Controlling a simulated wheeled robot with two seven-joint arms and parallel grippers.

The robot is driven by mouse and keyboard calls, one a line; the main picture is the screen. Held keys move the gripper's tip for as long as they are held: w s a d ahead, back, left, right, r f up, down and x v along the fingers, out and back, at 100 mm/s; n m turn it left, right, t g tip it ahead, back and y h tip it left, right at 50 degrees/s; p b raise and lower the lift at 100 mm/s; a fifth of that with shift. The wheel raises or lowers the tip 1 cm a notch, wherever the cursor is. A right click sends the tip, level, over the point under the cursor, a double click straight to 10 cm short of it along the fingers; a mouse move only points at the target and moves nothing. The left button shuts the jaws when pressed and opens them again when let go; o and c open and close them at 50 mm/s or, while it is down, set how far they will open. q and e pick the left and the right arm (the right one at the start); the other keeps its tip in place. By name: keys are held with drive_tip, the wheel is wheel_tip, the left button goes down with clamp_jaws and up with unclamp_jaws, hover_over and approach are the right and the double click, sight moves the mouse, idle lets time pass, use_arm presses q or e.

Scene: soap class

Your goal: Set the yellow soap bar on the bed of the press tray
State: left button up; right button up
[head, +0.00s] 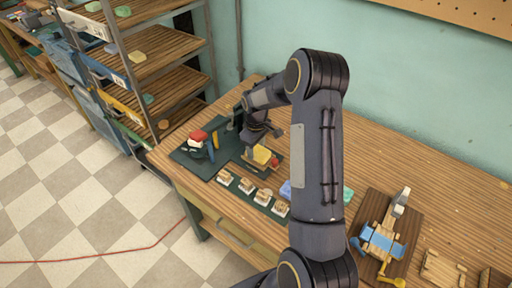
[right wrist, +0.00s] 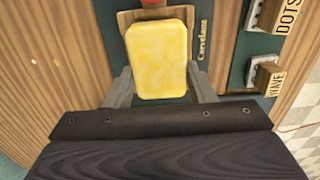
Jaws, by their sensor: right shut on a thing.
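The yellow soap bar (right wrist: 158,60) is between the fingers of my right gripper (right wrist: 160,88), which is shut on it. In the head view the soap bar (head: 262,154) is at the end of my right arm, over the dark green mat. A wooden tray (right wrist: 125,18) with a red knob shows behind the bar in the right wrist view; it looks like the press tray. Its bed is mostly hidden by the bar, and I cannot tell whether the bar touches it. My left gripper is not in view.
A wooden board with a blue device (head: 382,243) lies to the right. A shelf rack (head: 150,70) stands at the left.

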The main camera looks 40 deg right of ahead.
drive_tip(key=shift+f+b, duration=0.3)
drive_tip(key=shift+f, duration=0.05)
idle(0.3)
drive_tip(key=o, duration=1.5)
drive_tip(key=shift+r, duration=0.15)
drive_tip(key=shift+r+p, duration=1.8)
drive_tip(key=shift+r, duration=1.05)
